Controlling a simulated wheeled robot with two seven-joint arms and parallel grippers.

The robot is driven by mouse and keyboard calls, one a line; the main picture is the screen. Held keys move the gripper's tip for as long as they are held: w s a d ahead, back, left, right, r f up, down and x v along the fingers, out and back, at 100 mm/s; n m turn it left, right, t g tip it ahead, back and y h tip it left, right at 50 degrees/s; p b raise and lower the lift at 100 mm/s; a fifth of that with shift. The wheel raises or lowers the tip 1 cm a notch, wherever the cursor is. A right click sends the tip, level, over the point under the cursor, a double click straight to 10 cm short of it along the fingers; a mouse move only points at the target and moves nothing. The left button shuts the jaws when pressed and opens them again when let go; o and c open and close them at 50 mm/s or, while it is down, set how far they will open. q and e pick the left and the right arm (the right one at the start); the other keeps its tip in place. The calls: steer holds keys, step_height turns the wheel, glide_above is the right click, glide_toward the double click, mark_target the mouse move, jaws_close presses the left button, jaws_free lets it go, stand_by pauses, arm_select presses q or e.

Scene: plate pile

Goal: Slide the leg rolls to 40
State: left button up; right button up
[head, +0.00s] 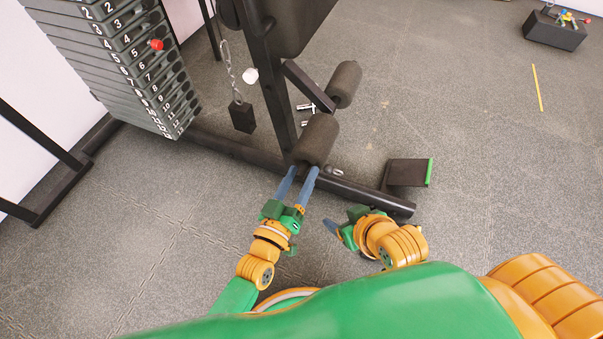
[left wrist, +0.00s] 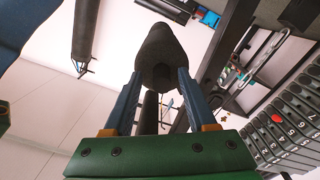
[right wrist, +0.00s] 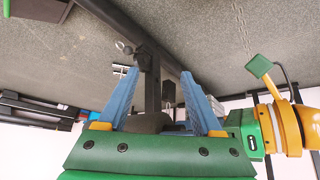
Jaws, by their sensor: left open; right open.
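The near leg roll (head: 317,140) is a dark foam cylinder on the machine's lower frame, and the far leg roll (head: 345,83) sits behind it to the right. My left gripper (head: 302,171) is open, with its blue fingers at the near end of the near roll. In the left wrist view the fingertips stand on either side of a dark roll (left wrist: 162,50); contact cannot be told. My right gripper (head: 332,228) is open, low and to the right, apart from the rolls. In the right wrist view its fingers (right wrist: 160,75) are spread. No 40 mark is legible.
A numbered weight stack (head: 130,65) with a red pin (head: 157,44) stands at the left. The dark base beam (head: 370,195) crosses the floor just beyond my grippers, with a green-edged foot plate (head: 407,173) at its right. Open floor (head: 490,190) lies to the right.

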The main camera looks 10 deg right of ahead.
arm_select(q)
steer(key=shift+p+v, duration=0.45)
steer(key=shift+v, duration=0.7)
steer(key=p+v, duration=0.1)
steer(key=v, duration=0.3)
steer(key=shift+s+a, duration=0.1)
steer(key=shift+s, duration=0.1)
arm_select(e)
steer(key=s+d+f+g, duration=0.1)
steer(key=s+f+g, duration=0.3)
steer(key=s+f, duration=0.1)
steer(key=shift+s+d+f+h, duration=0.15)
steer(key=shift+f+h, duration=0.05)
steer(key=shift+h, duration=0.1)
